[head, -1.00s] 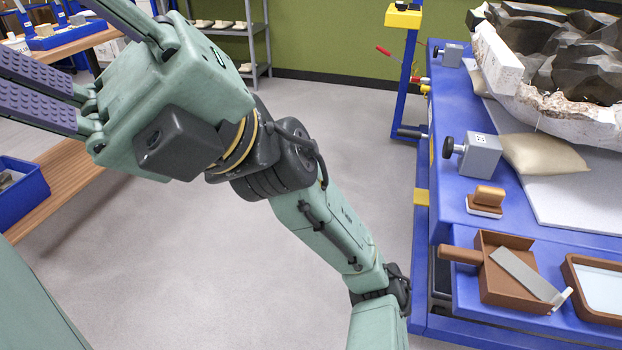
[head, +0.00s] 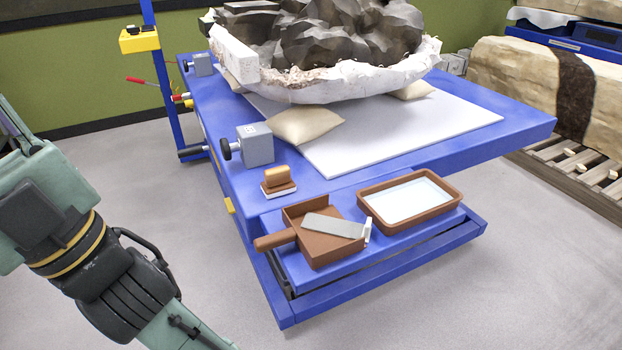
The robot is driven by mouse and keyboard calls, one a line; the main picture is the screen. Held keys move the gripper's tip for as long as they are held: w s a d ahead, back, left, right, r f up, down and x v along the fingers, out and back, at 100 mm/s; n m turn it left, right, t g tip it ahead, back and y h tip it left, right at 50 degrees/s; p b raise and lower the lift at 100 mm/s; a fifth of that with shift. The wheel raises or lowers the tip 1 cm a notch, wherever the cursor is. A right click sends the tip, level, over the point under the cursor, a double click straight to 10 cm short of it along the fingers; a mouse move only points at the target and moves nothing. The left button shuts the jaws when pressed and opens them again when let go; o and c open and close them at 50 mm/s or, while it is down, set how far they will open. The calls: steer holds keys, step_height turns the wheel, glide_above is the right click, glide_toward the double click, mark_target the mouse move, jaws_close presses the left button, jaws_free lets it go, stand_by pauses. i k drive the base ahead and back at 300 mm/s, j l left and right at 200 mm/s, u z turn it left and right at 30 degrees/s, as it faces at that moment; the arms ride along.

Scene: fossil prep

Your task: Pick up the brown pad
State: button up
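The brown pad (head: 278,178) is a small block with a light brown top, a darker brown body and a pale base. It sits upright on the blue table's near left part, beside the grey clamp block. My gripper (head: 14,138) is at the left edge of the head view, well apart from the pad. Only its green body and a sliver of a finger show. The fingertips are cut off, so I cannot tell its opening or whether it holds anything.
The blue table (head: 505,122) carries a plaster-jacketed dark fossil (head: 350,40), cream sandbags (head: 304,126) and a grey clamp block (head: 256,146). On the lower front shelf are a brown scoop (head: 322,248) with a grey flat tool and a brown tray (head: 440,205).

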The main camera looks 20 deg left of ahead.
mark_target(278, 181)
steer(key=j+z, duration=0.2)
steer(key=j, duration=0.4)
steer(key=k+j+z, duration=0.2)
steer(key=j, duration=0.85)
steer(key=k+j, duration=0.1)
steer(key=j, duration=0.35)
steer(key=i, duration=0.45)
